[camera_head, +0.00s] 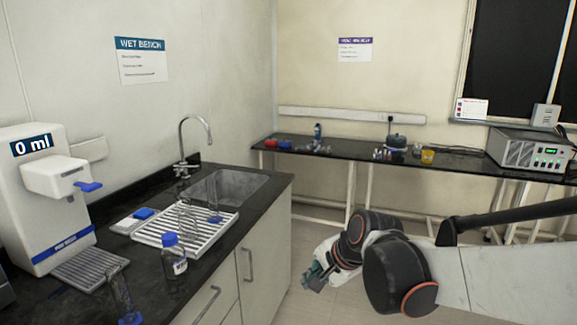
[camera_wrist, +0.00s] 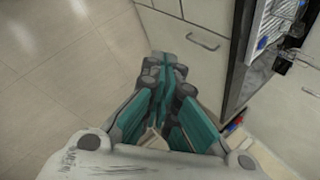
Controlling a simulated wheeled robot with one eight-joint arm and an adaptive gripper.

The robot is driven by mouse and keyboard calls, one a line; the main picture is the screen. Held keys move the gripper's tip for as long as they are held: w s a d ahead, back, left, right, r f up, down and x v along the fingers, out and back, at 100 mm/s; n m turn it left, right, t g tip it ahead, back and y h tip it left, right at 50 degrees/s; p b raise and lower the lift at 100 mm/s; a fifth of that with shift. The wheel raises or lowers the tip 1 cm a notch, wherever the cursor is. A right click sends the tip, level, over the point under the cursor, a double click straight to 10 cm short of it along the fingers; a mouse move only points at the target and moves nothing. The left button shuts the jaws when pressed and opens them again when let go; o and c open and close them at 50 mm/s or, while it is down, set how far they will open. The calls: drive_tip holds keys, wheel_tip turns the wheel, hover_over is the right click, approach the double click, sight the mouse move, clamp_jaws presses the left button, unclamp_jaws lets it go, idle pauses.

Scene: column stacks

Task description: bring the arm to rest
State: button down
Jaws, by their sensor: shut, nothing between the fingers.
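My gripper (camera_head: 315,279) hangs in free space to the right of the wet bench, beside the cabinet fronts and above the pale tiled floor. My arm reaches in from the right edge of the head view, bent at the dark joints. In the wrist view my gripper (camera_wrist: 166,62) has its teal and grey fingers closed together with nothing between them. It points towards the floor and the cabinet drawers, and no object touches it.
The wet bench (camera_head: 250,215) holds a sink (camera_head: 228,188), a white drying rack (camera_head: 152,238), a blue-capped bottle (camera_head: 173,262) and a dispenser (camera_head: 45,190). A back bench (camera_head: 350,150) carries small labware and a grey instrument (camera_head: 527,150). Floor (camera_wrist: 60,80) beside the cabinets is clear.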

drive_tip(key=s+d+r+n+h, duration=0.1)
drive_tip(key=s+d+n, duration=0.4)
drive_tip(key=s, duration=0.5)
drive_tip(key=s+d+r+n+t+h, duration=0.1)
drive_tip(key=s+d+r+n+h, duration=0.1)
drive_tip(key=s+d+n, duration=0.3)
drive_tip(key=s+d+h, duration=0.1)
drive_tip(key=s+d, duration=0.3)
drive_tip(key=shift+s+n+t, duration=0.3)
drive_tip(key=shift+s+n, duration=0.1)
